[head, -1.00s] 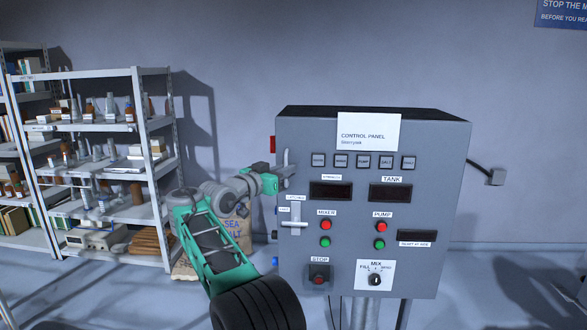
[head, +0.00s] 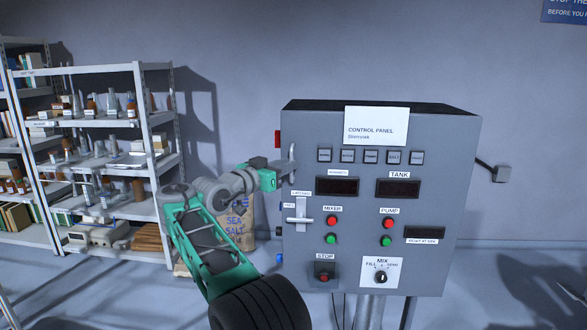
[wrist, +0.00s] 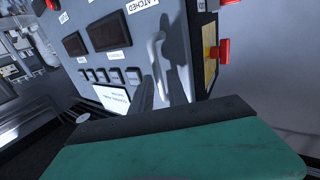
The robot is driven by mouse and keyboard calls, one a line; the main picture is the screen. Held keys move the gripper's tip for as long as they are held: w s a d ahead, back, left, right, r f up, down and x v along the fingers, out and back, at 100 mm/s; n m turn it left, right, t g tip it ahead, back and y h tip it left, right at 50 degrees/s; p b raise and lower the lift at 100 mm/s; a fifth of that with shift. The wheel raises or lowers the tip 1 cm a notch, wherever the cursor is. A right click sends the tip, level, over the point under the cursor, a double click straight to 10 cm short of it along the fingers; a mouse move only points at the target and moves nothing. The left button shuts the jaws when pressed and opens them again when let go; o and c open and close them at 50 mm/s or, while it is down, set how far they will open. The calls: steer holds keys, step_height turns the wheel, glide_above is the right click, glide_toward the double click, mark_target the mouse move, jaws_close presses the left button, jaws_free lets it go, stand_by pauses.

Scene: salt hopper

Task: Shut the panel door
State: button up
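The panel door is the grey front of the control panel (head: 350,275), with displays, buttons and a mix dial. A vertical pull handle (head: 292,160) is near its upper left edge; it also shows in the wrist view (wrist: 158,62). Below it a metal latch lever (head: 300,219) lies crosswise under a small label. My gripper (head: 284,178) is at the door's left edge, beside the lower end of the pull handle. Contact is unclear. In the wrist view a yellow strip (wrist: 209,45) shows beyond the door's edge; I cannot tell how wide any gap is.
A red knob (wrist: 224,50) sticks out at the cabinet's side. A sea salt sack (head: 238,228) stands on the floor behind my arm. Shelves (head: 95,140) with bottles and boxes are at the left. The floor right of the panel is mostly clear.

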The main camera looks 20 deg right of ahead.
steer(key=b+v, duration=0.1)
steer(key=v, duration=0.4)
steer(key=shift+s+a+f, duration=0.1)
steer(key=shift+a+f, duration=0.05)
